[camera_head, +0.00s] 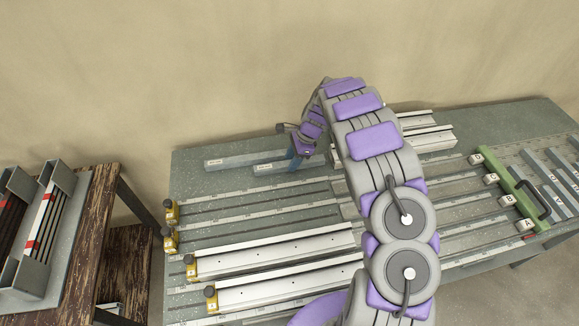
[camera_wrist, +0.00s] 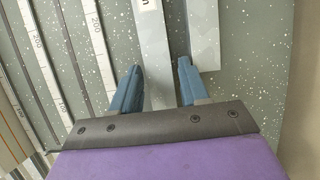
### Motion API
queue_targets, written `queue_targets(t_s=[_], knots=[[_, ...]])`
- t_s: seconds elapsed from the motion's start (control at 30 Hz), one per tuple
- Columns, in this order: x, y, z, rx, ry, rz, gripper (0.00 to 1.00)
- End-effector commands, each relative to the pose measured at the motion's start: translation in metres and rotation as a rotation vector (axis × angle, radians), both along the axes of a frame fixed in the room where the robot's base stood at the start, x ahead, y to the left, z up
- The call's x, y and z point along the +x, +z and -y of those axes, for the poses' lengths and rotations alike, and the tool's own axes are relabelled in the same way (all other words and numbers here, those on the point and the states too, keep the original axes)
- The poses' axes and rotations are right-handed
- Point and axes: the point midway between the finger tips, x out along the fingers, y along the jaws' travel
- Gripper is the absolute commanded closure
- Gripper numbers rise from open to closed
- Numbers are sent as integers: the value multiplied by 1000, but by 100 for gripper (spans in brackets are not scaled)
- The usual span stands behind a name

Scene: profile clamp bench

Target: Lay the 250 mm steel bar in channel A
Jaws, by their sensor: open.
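Two grey steel bars lie on the back left of the bench in the head view: a rear bar (camera_head: 245,158) and a front bar (camera_head: 275,168). Their labels are too small to read, so I cannot tell which is 250 mm. My gripper (camera_head: 298,150) is low over the front bar's right part. In the wrist view its two blue fingers (camera_wrist: 157,88) are open, one on each side of the front bar (camera_wrist: 155,55). The right finger is close to the rear bar's end (camera_wrist: 204,50). The channel A tag (camera_head: 526,225) is at the bench's front right.
Two light profiles (camera_head: 275,250) lie in the front channels, against yellow stops (camera_head: 190,266). A green clamp bar (camera_head: 520,195) crosses the right side. More profiles (camera_head: 425,137) lie at the back. A wooden table (camera_head: 85,250) with a grey rack stands left.

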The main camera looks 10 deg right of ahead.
Motion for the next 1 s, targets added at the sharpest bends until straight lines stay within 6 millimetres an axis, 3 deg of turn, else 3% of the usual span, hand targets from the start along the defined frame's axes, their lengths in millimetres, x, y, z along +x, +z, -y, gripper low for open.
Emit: queue_targets(t_s=[0.3,0.77,1.0], knots=[[0,-7,-4,0,1,0,56],[0,-7,-3,0,0,-1,100],[0,-7,-3,0,0,0,100]])
